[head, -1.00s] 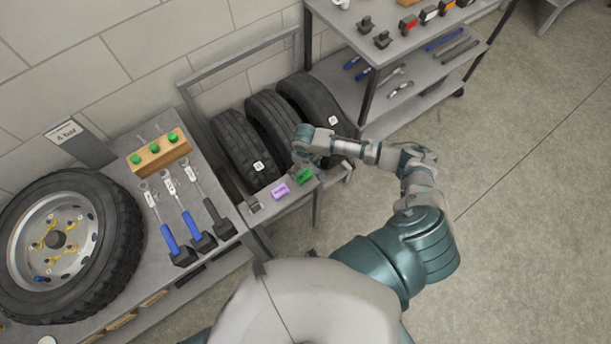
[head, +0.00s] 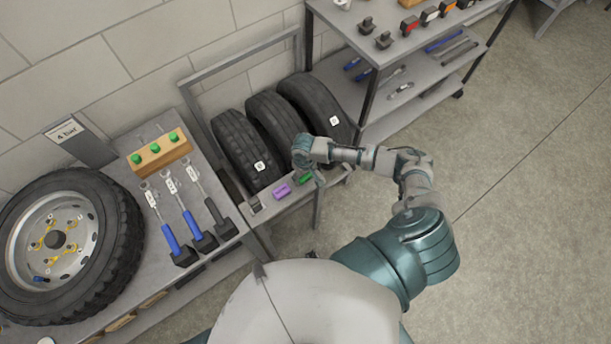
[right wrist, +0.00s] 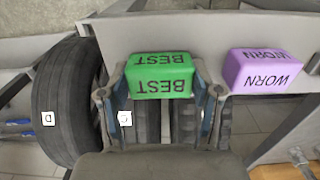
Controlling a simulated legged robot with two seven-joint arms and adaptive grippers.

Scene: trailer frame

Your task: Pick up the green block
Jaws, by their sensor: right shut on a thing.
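The green block (head: 304,180), marked BEST, is at the front ledge of the tyre rack in the head view, partly hidden by my right gripper (head: 311,176). In the right wrist view the green block (right wrist: 160,76) sits between the two fingers of my right gripper (right wrist: 160,93), which is shut on it. The wrist view does not clearly show whether the block is clear of the ledge. My left gripper is not in view.
A purple block (head: 282,191), marked WORN, lies on the ledge (right wrist: 215,35) beside the green one; it also shows in the right wrist view (right wrist: 262,71). Several tyres (head: 240,145) stand behind. A bench with tools is left, a shelf right.

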